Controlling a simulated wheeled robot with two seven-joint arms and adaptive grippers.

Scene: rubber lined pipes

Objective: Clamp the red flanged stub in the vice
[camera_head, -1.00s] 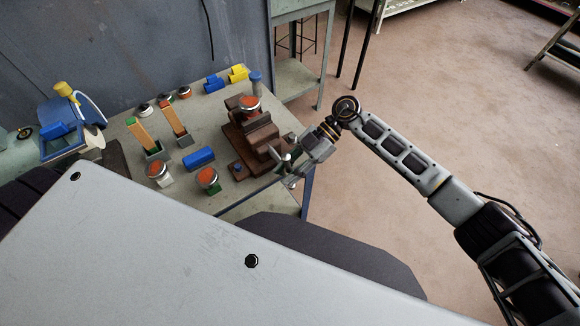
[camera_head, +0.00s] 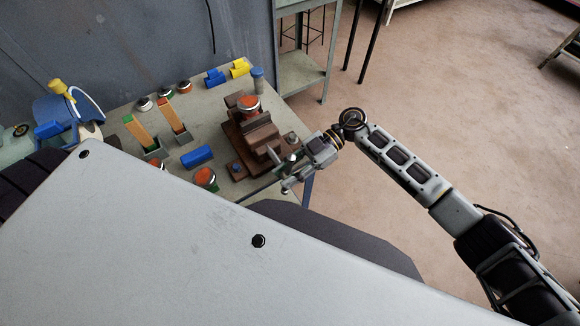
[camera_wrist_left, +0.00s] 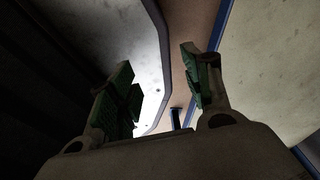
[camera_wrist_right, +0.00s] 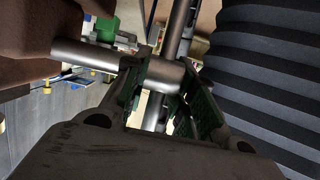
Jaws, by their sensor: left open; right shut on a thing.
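A stub with a red-orange face and silver flange (camera_head: 248,102) sits upright at the top of the brown vice (camera_head: 238,138), between its jaws. How tightly the jaws press on it is too small to tell. My right gripper (camera_head: 288,168) is at the vice's front end, beyond the table edge. In the right wrist view its green-padded fingers (camera_wrist_right: 166,88) are shut on the vice handle at its silver hub, where a steel bar (camera_wrist_right: 180,28) crosses the screw (camera_wrist_right: 85,57). My left gripper (camera_wrist_left: 160,88) is open and empty in the left wrist view; the head view does not show it.
Blue (camera_head: 215,78) and yellow (camera_head: 239,67) pipe pieces lie at the back. Floor right of the table is open.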

